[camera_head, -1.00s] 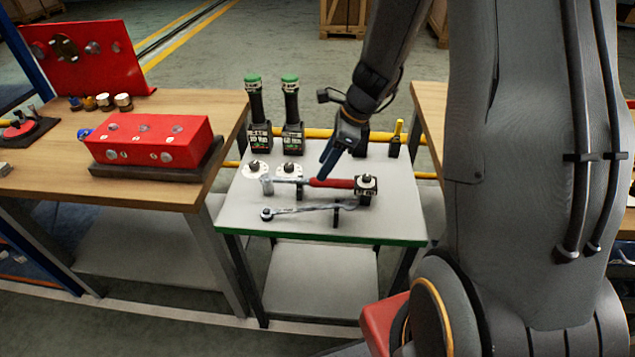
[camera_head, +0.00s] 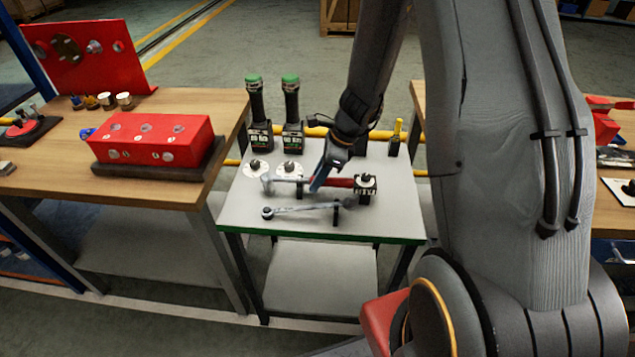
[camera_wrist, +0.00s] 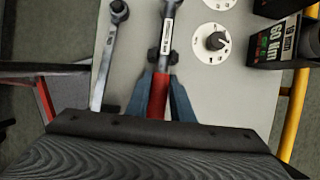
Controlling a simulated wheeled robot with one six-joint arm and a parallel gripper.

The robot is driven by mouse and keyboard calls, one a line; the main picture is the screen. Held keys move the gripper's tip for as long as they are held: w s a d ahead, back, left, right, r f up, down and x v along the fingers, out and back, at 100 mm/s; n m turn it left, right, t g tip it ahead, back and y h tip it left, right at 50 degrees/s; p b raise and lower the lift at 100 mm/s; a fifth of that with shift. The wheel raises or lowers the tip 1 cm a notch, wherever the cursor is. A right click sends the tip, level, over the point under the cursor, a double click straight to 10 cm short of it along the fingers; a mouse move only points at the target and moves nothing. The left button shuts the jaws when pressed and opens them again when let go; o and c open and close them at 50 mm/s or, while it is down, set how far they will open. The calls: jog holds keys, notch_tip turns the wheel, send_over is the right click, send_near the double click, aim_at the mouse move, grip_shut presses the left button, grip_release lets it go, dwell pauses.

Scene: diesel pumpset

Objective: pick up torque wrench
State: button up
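The torque wrench (camera_head: 342,182) has a red handle and a silver shaft, and lies across small black holders on the white-topped table. In the wrist view its red handle (camera_wrist: 157,98) runs between the two blue fingers of my gripper (camera_wrist: 160,78), with its shaft pointing up the picture. In the head view my gripper (camera_head: 316,187) is over the wrench where the handle meets the shaft and hides part of it. The fingers look open, one on each side of the handle. I cannot tell how far down around it they reach.
A silver ratchet-like wrench (camera_head: 300,209) lies in front, near the green table edge; it also shows in the wrist view (camera_wrist: 106,62). White discs with knobs (camera_head: 289,170) and two green-topped tools (camera_head: 290,110) stand behind. A red block (camera_head: 150,138) sits on the left bench.

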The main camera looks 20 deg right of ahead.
grip_shut()
jog(key=shift+r, duration=0.15)
jog(key=shift+r, duration=0.15)
jog(key=shift+r+b, duration=0.35)
jog(key=shift+r, duration=4.4)
jog(key=shift+c, duration=0.2)
grip_release()
grip_shut()
